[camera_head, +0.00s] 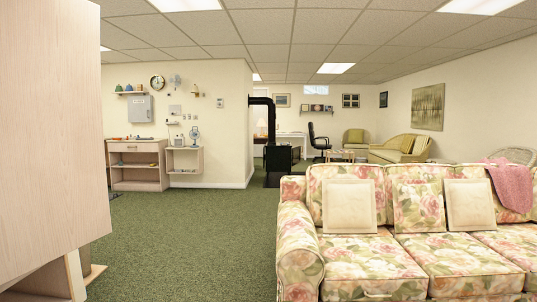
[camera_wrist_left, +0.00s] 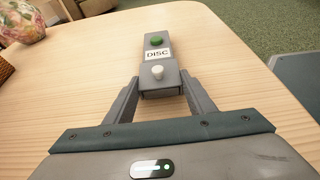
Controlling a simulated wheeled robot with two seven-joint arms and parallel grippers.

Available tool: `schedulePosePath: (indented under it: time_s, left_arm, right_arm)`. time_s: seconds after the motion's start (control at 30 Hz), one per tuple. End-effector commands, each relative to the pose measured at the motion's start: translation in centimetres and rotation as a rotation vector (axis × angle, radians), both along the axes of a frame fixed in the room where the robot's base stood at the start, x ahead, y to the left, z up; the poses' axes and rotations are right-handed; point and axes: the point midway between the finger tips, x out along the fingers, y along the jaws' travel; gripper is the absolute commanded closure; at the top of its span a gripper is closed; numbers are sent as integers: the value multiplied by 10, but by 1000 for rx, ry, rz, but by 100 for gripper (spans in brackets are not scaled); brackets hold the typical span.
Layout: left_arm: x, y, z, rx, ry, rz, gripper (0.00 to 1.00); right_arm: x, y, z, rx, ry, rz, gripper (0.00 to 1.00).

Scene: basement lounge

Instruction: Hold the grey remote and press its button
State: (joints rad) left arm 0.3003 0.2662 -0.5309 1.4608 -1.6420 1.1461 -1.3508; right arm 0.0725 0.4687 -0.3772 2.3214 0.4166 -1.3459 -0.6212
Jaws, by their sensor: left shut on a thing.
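The grey remote (camera_wrist_left: 157,54) is in the left wrist view, between the fingers of my left gripper (camera_wrist_left: 161,79). It has a green button (camera_wrist_left: 156,41) at its far end, a white label reading DISC in the middle and a pale knob (camera_wrist_left: 158,72) at its near end. My left gripper is shut on the near part of the remote, with one finger on each side. The remote is over a pale wooden tabletop; I cannot tell whether it touches it. Neither gripper nor the remote shows in the head view.
A flowered vase (camera_wrist_left: 21,20) and part of a woven item stand at the left of the tabletop (camera_wrist_left: 235,75). In the head view, a large pale wooden panel (camera_head: 50,140) is close on the left, a floral sofa (camera_head: 298,250) is at right, and green carpet (camera_head: 190,240) lies open between.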

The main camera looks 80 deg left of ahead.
Motion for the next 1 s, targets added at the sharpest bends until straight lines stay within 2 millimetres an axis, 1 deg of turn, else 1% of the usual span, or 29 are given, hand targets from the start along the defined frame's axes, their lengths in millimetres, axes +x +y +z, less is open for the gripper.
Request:
schedulePosePath:
  time_s: [0.27,0.3,0.37,0.77,0.87,1.0]
  left_arm:
    - [0,0,0,-1,0,0,79]
    - [0,0,0,-1,0,0,43]
    - [0,0,0,-1,0,0,29]
    - [0,2,1,0,0,0,29]
    - [0,8,3,2,-1,1,29]
    - [1,22,8,2,0,1,29]
  right_arm:
    - [0,0,0,0,0,0,100]
    - [0,0,0,0,0,0,100]
    - [0,0,0,0,0,0,100]
    - [0,0,0,0,0,0,100]
    - [0,0,0,0,0,0,100]
    - [0,0,0,0,0,0,100]
